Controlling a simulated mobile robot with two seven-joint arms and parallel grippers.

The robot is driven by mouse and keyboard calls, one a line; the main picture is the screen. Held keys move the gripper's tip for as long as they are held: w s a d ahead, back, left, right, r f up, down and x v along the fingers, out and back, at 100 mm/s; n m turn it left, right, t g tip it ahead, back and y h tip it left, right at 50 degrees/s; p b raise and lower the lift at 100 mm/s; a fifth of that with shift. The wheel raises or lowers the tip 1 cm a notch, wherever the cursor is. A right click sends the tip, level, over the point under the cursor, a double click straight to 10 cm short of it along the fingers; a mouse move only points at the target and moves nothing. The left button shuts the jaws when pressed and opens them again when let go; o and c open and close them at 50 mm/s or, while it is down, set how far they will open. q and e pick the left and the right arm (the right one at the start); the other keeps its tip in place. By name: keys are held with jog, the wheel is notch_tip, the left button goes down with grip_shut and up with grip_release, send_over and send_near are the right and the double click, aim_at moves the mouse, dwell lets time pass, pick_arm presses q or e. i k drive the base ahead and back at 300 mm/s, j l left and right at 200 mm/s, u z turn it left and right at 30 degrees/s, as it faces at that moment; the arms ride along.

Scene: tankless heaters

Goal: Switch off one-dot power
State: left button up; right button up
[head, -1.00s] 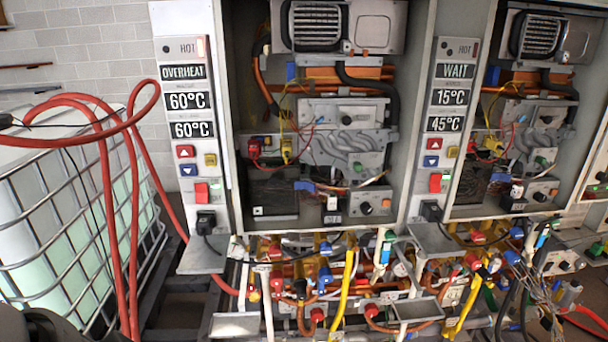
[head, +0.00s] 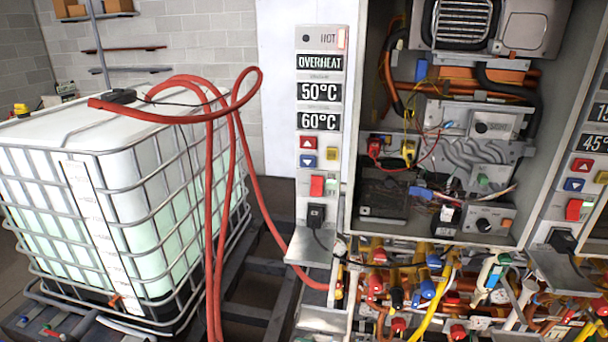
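The nearer heater's control panel (head: 319,130) carries a single dark dot (head: 305,39) beside the word HOT. Its displays read OVERHEAT, 50°C and 60°C. Below them are a red up button (head: 308,142), a blue down button (head: 308,161) and a yellow button (head: 333,154). A red rocker switch (head: 317,186) sits under the buttons with a small green part at its right. A black plug (head: 317,216) with a cable is below it. Neither of my grippers is in view.
The nearer heater's open cabinet (head: 354,120) shows its inner parts. A second heater panel (head: 590,130) with a red switch (head: 573,209) is cut off at right. A caged white tank (head: 120,210) stands at left, with a red hose (head: 209,210) hanging before it. Pipes and valves crowd below.

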aim_at(317, 188)
jog(key=i+l+z, duration=0.2)
jog(key=i, duration=0.95)
